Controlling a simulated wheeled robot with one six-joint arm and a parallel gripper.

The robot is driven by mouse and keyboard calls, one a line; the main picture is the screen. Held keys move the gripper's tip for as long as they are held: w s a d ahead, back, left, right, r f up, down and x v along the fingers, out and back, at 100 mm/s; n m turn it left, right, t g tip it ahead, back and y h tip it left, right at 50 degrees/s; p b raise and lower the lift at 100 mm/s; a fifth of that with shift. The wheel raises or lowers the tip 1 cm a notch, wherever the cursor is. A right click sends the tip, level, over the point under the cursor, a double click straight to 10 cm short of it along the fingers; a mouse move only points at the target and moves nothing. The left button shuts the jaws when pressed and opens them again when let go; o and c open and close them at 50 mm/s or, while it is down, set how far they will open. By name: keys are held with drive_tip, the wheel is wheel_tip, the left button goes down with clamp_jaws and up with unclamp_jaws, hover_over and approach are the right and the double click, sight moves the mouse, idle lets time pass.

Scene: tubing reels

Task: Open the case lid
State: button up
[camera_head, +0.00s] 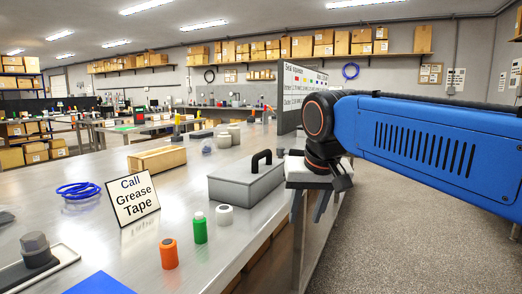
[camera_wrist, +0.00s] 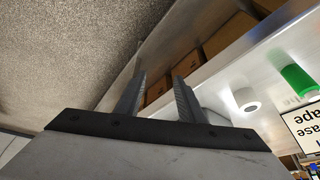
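The case (camera_head: 240,192) is a grey box on the metal bench in the head view. Its lid (camera_head: 235,178) lies shut on top. A black arched handle (camera_head: 262,158) stands up near the lid's right rear side. My gripper (camera_head: 309,212) is to the right of the case, by the bench's right edge, with its fingers pointing down. It is apart from the handle. In the wrist view, its two fingers (camera_wrist: 160,85) are spread with nothing between them. I cannot clearly make out the case in the wrist view.
Open floor (camera_head: 410,235) lies right of the bench.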

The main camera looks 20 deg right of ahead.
sight(261, 153)
drive_tip(key=w+a+r+m, duration=0.2)
drive_tip(key=w+r, duration=0.4)
drive_tip(key=r, duration=0.3)
drive_tip(key=w+a+r+m+h, duration=0.1)
drive_tip(key=w+a+r+m, duration=0.1)
drive_tip(key=w+r, duration=0.45)
drive_tip(key=w+a+r+m, duration=0.2)
drive_tip(key=w+r, duration=0.3)
drive_tip(key=r, duration=0.5)
drive_tip(key=x, duration=1.7)
drive_tip(key=shift+d, duration=0.35)
clamp_jaws()
